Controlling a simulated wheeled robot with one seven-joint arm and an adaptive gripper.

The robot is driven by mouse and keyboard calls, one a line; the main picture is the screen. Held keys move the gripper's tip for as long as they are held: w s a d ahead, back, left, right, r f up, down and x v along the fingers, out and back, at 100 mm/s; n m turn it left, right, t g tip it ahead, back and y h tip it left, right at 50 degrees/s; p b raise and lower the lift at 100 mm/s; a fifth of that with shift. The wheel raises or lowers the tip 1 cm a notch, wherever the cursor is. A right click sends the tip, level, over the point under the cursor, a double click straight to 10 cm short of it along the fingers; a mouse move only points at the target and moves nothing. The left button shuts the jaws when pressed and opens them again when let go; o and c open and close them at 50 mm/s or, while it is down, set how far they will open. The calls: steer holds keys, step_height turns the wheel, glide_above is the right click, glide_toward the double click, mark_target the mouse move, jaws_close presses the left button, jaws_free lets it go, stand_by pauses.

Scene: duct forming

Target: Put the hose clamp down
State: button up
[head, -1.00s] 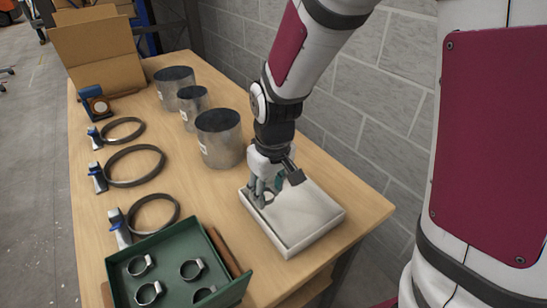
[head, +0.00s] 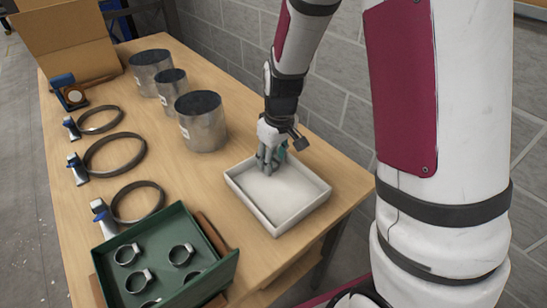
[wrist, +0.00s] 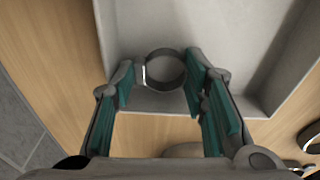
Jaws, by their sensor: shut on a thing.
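My gripper (head: 270,164) points down over the white tray (head: 250,208), near its far edge in the head view. In the wrist view my gripper (wrist: 163,66) has its teal-padded fingers on both sides of the hose clamp (wrist: 181,70), a dark metal ring with a bright spot on its left. The fingers are shut on it. The clamp appears over the tray floor, close to a wall of the tray (wrist: 140,103). I cannot tell whether it touches the tray. In the head view the clamp is not clearly visible.
A green bin (head: 222,268) with several other clamps stands left of the tray. Large black ring clamps (head: 137,203), several metal ducts (head: 201,125), a blue tape measure (head: 66,92) and a cardboard box (head: 75,50) share the wooden table (head: 185,180). A block wall runs behind.

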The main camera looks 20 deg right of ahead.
mark_target(277, 165)
steer(key=shift+f, duration=0.1)
steer(key=o, duration=0.7)
step_height(277, 165, up, 12)
steer(key=s+p, duration=0.1)
steer(key=s+r+m, duration=0.1)
steer(key=s+r, duration=0.2)
steer(key=s, duration=0.5)
steer(key=s+r+m+t, duration=0.1)
steer(key=s+r+m, duration=0.1)
steer(key=s, duration=0.6)
steer(key=s+r+m+t, duration=0.1)
steer(key=s+r, duration=0.4)
steer(key=s, duration=0.3)
steer(key=shift+s+d, duration=0.1)
